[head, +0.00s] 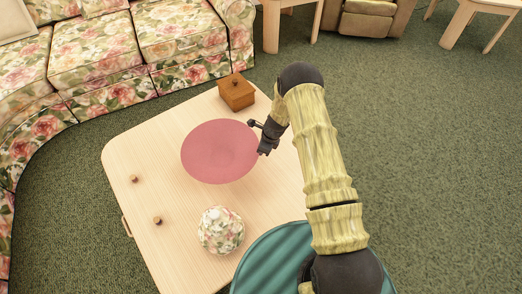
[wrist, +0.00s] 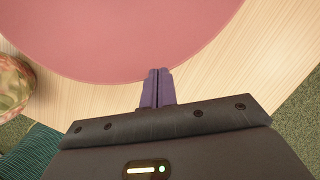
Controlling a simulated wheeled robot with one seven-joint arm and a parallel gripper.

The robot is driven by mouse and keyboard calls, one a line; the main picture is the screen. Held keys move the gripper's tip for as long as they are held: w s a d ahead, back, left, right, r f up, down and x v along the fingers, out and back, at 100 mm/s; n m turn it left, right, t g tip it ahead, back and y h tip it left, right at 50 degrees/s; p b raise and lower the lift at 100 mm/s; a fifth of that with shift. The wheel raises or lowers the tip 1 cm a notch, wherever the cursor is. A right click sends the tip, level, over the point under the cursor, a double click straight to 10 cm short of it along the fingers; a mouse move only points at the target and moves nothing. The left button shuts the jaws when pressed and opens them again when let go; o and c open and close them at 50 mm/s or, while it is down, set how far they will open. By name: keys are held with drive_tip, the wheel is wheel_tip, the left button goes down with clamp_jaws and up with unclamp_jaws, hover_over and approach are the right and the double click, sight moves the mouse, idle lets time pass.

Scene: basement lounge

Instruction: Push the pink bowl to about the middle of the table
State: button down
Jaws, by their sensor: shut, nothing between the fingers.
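The pink bowl (head: 220,151) is wide and round and sits on the light wooden table (head: 165,240), towards its far half. It also fills the upper part of the wrist view (wrist: 125,35). My gripper (head: 262,151) is at the bowl's right edge in the head view. In the wrist view my gripper's fingers (wrist: 157,72) are together with nothing between them. Their tips are at the bowl's near rim; I cannot tell for certain whether they touch it.
A brown wooden box (head: 237,93) stands behind the bowl. A floral lidded pot (head: 221,231) stands in front of it. Two small knobs (head: 134,179) are at the table's left side. A floral sofa (head: 110,50) lies beyond. The left part of the tabletop is mostly clear.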

drive_tip(key=s+d+r+p, duration=0.1)
drive_tip(key=s+d+r, duration=0.1)
drive_tip(key=d+r, duration=0.4)
drive_tip(key=v, duration=0.3)
drive_tip(key=shift+a+r, duration=0.2)
drive_tip(key=shift+r, duration=0.15)
idle(0.3)
drive_tip(key=s+r+n+h, duration=0.1)
drive_tip(key=s+r+n, duration=0.25)
drive_tip(key=r, duration=0.25)
drive_tip(key=s+d+r+n, duration=0.1)
drive_tip(key=s+r+n, duration=0.1)
drive_tip(key=r+n, duration=0.25)
drive_tip(key=s+r+n+h, duration=0.1)
drive_tip(key=s+r+n, duration=0.2)
drive_tip(key=r, duration=0.4)
drive_tip(key=s+d+r+n+t+h, duration=0.1)
drive_tip(key=s+r+n, duration=0.4)
drive_tip(key=s, duration=0.2)
drive_tip(key=s+d+r+n, duration=0.1)
drive_tip(key=s+r+n, duration=0.45)
drive_tip(key=s, duration=0.25)
wheel_tip(320, 180, up, 17)
drive_tip(key=p, duration=1.8)
drive_tip(key=shift+d, duration=0.3)
